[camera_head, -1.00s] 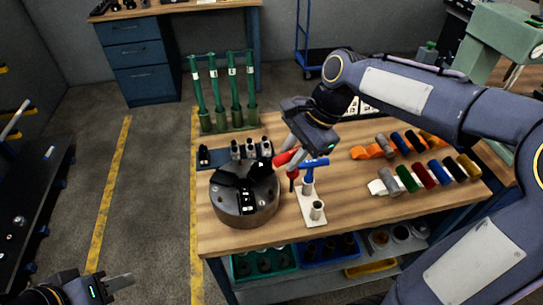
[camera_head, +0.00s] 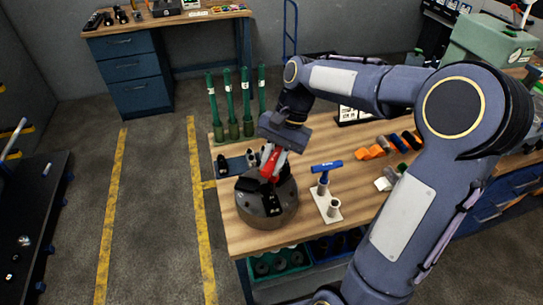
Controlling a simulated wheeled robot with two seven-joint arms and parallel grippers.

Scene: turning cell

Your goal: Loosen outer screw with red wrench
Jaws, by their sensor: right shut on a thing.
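The red wrench (camera_head: 271,163) is held in my right gripper (camera_head: 273,157), which is shut on it. The gripper is above the far side of the round dark chuck (camera_head: 281,212). The wrench's lower end meets the black jaws of the chuck in the picture; I cannot tell whether it sits on a screw. The screws are too small or hidden to make out. The blue T-handled wrench (camera_head: 326,167) stands upright in the white holder (camera_head: 333,212) to the right of the chuck. My left gripper is out of view.
Several green upright tools (camera_head: 246,115) stand behind the chuck. A dark mat (camera_head: 234,165) with small parts lies at the back left of the wooden table (camera_head: 238,237). Orange and coloured pieces (camera_head: 368,153) lie to the right, partly behind my arm.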

